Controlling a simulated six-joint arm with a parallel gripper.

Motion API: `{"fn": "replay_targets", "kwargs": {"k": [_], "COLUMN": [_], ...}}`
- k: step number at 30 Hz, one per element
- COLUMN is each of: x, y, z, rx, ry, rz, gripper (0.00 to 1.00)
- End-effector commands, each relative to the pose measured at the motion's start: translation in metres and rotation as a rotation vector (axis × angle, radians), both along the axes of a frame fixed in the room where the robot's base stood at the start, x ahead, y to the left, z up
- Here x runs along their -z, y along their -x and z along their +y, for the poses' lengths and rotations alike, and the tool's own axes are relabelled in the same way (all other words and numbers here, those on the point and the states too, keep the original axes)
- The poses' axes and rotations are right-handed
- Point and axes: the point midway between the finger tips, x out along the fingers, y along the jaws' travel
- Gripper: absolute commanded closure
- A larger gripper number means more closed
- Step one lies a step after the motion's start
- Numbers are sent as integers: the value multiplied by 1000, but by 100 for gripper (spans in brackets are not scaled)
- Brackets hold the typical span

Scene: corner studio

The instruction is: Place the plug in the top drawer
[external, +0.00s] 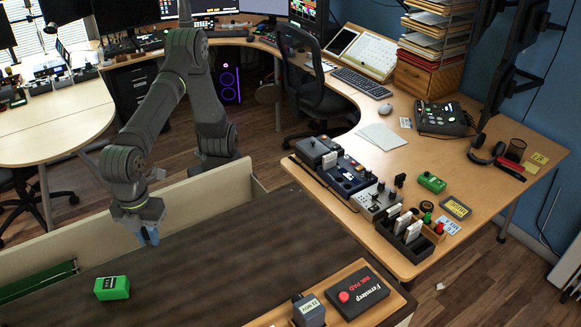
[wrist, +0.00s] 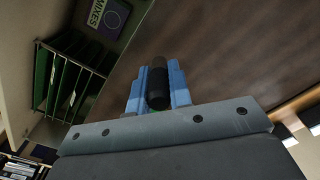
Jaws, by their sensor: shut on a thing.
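My gripper (external: 150,236) hangs above the left part of the dark brown surface in the external view, pointing down. In the wrist view its two blue fingers (wrist: 158,88) are shut on a short black rounded cylinder, which appears to be the plug (wrist: 158,72). The plug is hard to make out in the external view. A wooden drawer unit (external: 427,76) stands under stacked paper trays at the back right, and a black drawer cabinet (external: 135,82) stands under the far desk. I cannot tell which one holds the top drawer.
A green box (external: 112,288) lies on the dark brown surface (external: 215,255), left of its clear middle. A green-slotted rack (wrist: 66,78) shows in the wrist view. Cluttered desk at right.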

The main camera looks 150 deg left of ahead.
Motion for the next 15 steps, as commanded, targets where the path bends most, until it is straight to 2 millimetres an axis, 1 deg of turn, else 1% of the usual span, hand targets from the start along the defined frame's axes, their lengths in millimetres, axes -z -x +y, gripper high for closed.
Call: {"fn": "replay_targets", "kwargs": {"k": [4,7,11,12,14,15], "x": [1,1,1,1,1,1], "y": [-9,-26,-54,-63,-75,-82], "z": [12,33,76,91,114,129], "rx": [-2,-49,-142,-173,-220,-250], "ry": [0,0,0,0,0,0], "rz": [0,0,0,0,0,0], "gripper": [100,100,100,100,100,100]}}
